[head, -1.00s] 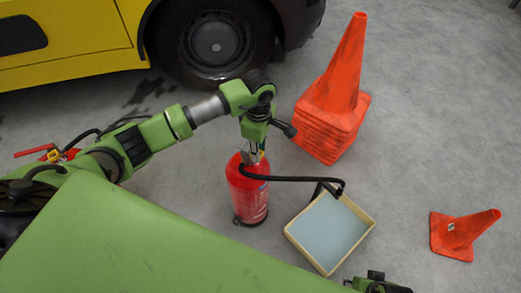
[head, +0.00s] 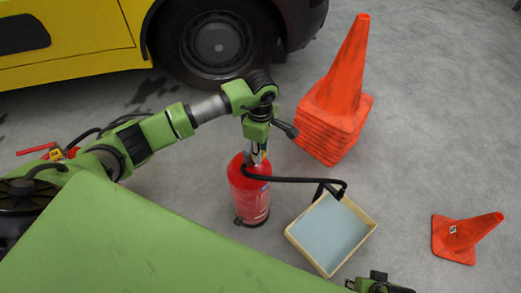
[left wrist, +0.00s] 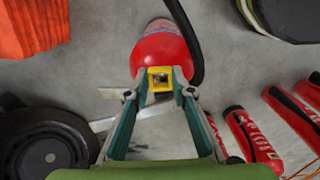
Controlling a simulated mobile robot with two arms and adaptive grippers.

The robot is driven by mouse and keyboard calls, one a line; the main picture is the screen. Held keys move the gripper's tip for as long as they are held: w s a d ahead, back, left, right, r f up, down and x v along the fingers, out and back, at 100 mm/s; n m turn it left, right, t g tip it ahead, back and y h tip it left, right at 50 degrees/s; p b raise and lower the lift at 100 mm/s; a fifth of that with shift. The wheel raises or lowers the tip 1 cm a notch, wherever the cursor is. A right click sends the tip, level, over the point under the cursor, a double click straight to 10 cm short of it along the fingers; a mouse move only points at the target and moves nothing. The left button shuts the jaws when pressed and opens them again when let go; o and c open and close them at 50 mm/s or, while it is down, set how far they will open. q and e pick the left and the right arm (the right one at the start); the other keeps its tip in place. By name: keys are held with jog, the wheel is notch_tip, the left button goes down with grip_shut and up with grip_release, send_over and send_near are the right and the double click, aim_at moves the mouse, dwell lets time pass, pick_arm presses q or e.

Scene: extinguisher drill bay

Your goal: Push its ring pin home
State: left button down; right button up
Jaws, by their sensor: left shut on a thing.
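The red fire extinguisher (head: 250,198) stands on the floor in the middle of the head view, its black hose curving off to the right. It also shows at the top centre of the left wrist view (left wrist: 160,53). My left gripper (head: 258,156) reaches down onto its top from above. In the left wrist view, its two fingers (left wrist: 160,82) are closed on the sides of a yellow square ring pin (left wrist: 159,73). The pin's shaft and hole are hidden. A small part of what may be my right gripper (head: 378,284) shows at the bottom edge; its fingers are unclear.
A shallow tray (head: 292,238) stands right of the extinguisher, with the hose end over it. Stacked orange cones (head: 335,115) stand behind, and a single cone (head: 468,237) lies at right. A yellow vehicle (head: 75,45) is at the back. Several red extinguishers (left wrist: 250,140) show in the left wrist view.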

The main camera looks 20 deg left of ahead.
dwell(0.5)
pick_arm(q)
jog(key=c, duration=1.7)
grip_release()
